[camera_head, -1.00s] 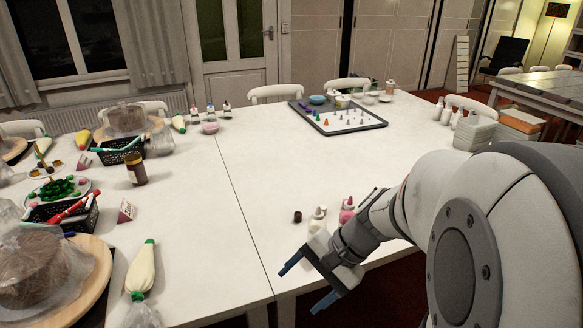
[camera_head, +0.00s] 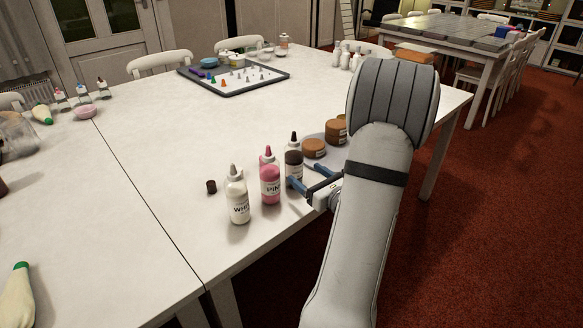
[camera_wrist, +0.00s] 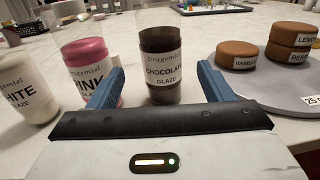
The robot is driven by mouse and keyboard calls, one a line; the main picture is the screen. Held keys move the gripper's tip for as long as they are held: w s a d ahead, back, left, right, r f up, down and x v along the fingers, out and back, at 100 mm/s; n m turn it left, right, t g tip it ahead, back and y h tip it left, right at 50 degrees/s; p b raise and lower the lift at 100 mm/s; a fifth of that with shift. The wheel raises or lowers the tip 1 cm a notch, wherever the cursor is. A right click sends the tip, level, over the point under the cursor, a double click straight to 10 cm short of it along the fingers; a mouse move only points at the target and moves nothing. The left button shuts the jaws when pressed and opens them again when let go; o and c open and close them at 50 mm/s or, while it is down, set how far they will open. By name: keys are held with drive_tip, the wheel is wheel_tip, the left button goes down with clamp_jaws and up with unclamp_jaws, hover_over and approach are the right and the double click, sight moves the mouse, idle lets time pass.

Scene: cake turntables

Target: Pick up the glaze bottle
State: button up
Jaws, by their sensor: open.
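Three glaze bottles stand upright in a row near the table's edge. The white bottle (camera_head: 238,202) has a pale tip, the pink bottle (camera_head: 270,182) a pink tip, and the chocolate bottle (camera_head: 293,168) a dark tip. My gripper (camera_head: 309,177) is open beside the chocolate bottle. In the wrist view the chocolate bottle (camera_wrist: 162,70) appears between my open fingers (camera_wrist: 156,78), slightly beyond their tips. The pink bottle (camera_wrist: 88,62) is just left of the left finger, partly hidden by it. The white bottle (camera_wrist: 25,92) is farther left.
Brown round cakes labelled vanilla (camera_wrist: 239,56), lemon and berry sit on a grey round stand (camera_wrist: 265,95) to the right. A small dark cap (camera_head: 211,186) lies left of the bottles. A tray (camera_head: 250,88) of small pieces is farther back. The table between is clear.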

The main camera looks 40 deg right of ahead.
sight(295, 134)
drive_tip(key=w, duration=0.5)
drive_tip(key=shift+w, duration=0.15)
drive_tip(key=c, duration=0.8)
drive_tip(key=shift+o, duration=0.4)
wheel_tip(295, 134, up, 9)
drive_tip(key=shift+r+p, duration=0.1)
drive_tip(key=shift+p, duration=0.75)
drive_tip(key=shift+r, duration=0.4)
drive_tip(key=shift+c, duration=0.4)
